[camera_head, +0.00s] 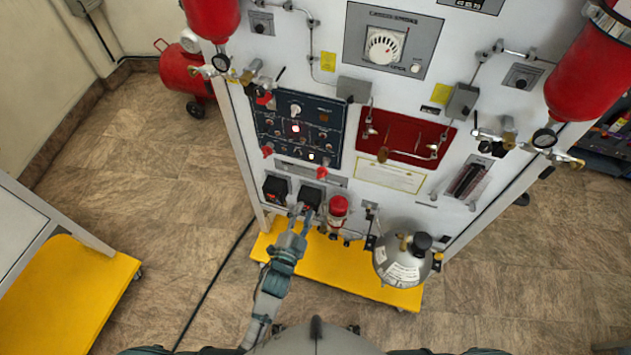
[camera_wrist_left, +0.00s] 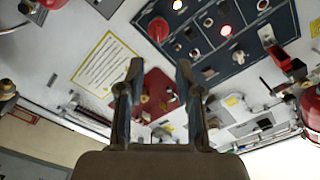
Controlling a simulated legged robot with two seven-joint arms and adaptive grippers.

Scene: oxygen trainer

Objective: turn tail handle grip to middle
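I cannot tell which part is the tail handle grip. The dark blue panel (camera_head: 298,128) carries several small knobs and a lit lamp; red knobs or handles sit along its edges, one at its lower right corner (camera_head: 322,173) and one at its lower left (camera_head: 267,150). My left gripper (camera_head: 301,210) is below this panel, in front of the trainer's lower face near a black box-shaped fitting (camera_head: 311,195). In the left wrist view its fingers (camera_wrist_left: 160,72) are apart with nothing held between them; a red knob (camera_wrist_left: 158,28) shows above them. My right gripper is not in view.
A red-topped fitting (camera_head: 338,206) stands just right of my left gripper, with a grey gas cylinder (camera_head: 400,265) farther right. The trainer has a yellow base (camera_head: 350,268). Large red cylinders (camera_head: 590,75) flank the upper front. Open floor (camera_head: 170,200) lies left.

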